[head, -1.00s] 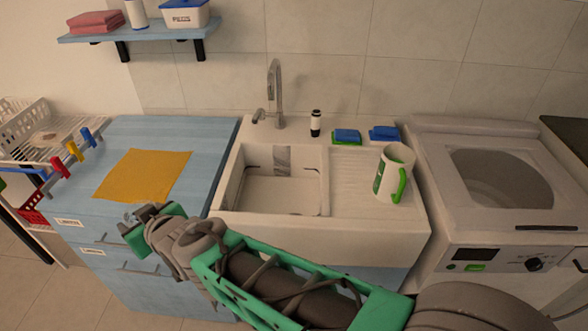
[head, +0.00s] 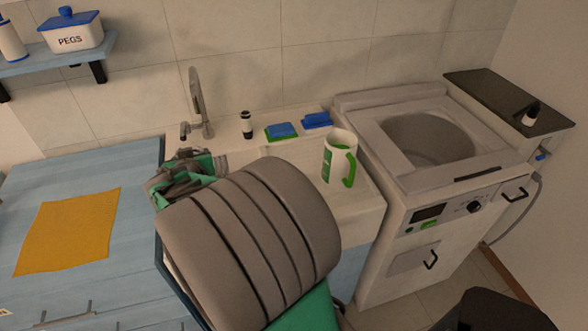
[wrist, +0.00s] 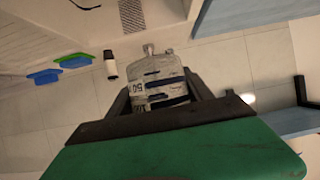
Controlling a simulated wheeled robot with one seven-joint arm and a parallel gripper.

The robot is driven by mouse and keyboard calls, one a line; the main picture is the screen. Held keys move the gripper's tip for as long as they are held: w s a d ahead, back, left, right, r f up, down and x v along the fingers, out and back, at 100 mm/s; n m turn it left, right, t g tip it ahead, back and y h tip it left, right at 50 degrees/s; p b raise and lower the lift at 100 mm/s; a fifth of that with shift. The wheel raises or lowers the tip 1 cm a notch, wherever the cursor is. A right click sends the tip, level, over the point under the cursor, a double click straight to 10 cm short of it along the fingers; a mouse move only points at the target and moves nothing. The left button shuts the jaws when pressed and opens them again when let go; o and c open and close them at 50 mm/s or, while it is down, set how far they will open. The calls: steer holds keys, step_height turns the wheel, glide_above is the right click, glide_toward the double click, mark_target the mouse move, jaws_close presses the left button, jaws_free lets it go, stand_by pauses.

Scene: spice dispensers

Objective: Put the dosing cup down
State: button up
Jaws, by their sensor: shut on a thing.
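The dosing cup (wrist: 160,82) is a pale, see-through cup with dark bands and a printed "50". It sits between the two dark fingers of my gripper (wrist: 162,90) in the wrist view, and the gripper is shut on it. In the head view my gripper (head: 187,168) is over the left part of the sink, in front of the tap. My thick grey arm link hides much of the sink there, and I cannot make out the cup in that view.
A small black-and-white bottle (head: 246,125), a blue-green sponge (head: 281,131) and a blue sponge (head: 316,121) line the back ledge near the tap (head: 198,105). A yellow cloth (head: 68,230) lies on the blue counter (head: 135,180).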

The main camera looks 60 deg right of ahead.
steer(key=s+d+f+m+g+h+p, duration=0.15)
steer(key=s+d+m+g, duration=0.3)
steer(key=s+d, duration=0.7)
steer(key=s+d+f+m+g+h, duration=0.25)
steer(key=s+d+m+g, duration=0.2)
steer(key=s+d, duration=0.65)
steer(key=d+f, duration=0.1)
steer(key=f, duration=0.2)
steer(key=w+d+f+p, duration=0.1)
steer(key=f, duration=0.2)
steer(key=w+f, duration=0.1)
steer(key=f, duration=0.3)
steer(key=shift+w+d, duration=0.2)
steer(key=shift+d, duration=0.2)
steer(key=shift+f, duration=0.15)
steer(key=shift+f, duration=0.1)
steer(key=shift+f, duration=0.15)
steer(key=o, duration=1.5)
steer(key=shift+o, duration=0.2)
